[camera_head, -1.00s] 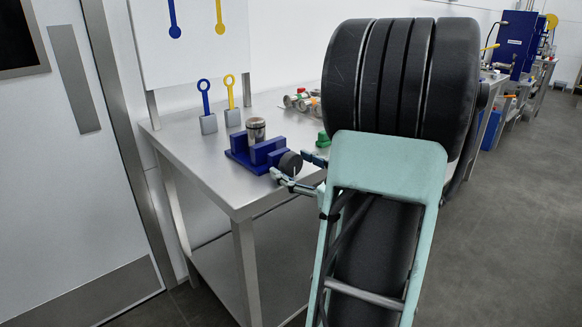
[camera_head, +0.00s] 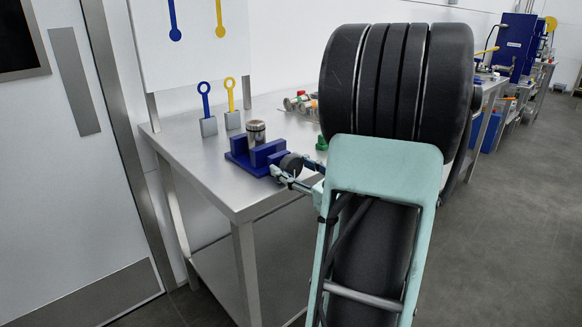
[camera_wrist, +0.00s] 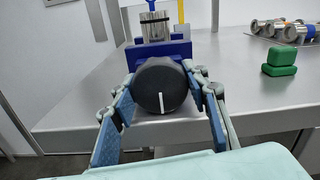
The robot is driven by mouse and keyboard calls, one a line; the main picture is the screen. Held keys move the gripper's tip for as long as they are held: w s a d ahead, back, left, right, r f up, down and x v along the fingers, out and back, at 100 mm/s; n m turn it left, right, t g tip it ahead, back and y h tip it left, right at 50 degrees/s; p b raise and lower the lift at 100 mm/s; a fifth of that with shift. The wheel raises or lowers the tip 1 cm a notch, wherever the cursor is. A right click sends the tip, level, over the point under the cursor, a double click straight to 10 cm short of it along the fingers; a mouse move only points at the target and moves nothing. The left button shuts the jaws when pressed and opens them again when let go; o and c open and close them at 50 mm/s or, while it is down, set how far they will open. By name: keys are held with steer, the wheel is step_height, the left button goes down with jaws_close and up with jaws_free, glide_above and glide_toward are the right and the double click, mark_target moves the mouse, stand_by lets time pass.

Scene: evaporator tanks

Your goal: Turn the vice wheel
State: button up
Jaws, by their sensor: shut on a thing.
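The blue vice (camera_head: 250,158) sits near the front edge of the steel table, with a metal cylinder (camera_head: 256,132) standing in it. Its round black wheel (camera_head: 291,165) faces the front edge. In the head view my gripper (camera_head: 292,172) is partly hidden behind my arm.
A blue and a yellow ring-topped tool (camera_head: 207,110) stand in grey blocks at the back left of the table (camera_head: 190,168). Green blocks (camera_wrist: 279,62) and several metal cans (camera_wrist: 285,31) lie to the right. The table's front edge runs below the wheel.

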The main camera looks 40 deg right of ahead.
steer(key=shift+r+m+p, duration=0.1)
steer(key=shift+m+p, duration=0.2)
steer(key=shift+p, duration=0.05)
steer(key=m+p, duration=0.2)
steer(key=shift+m, duration=0.4)
steer(key=shift+m+p, duration=1.3)
steer(key=o, duration=1.2)
steer(key=shift+c, duration=0.2)
steer(key=s+d, duration=0.1)
steer(key=s, duration=1.1)
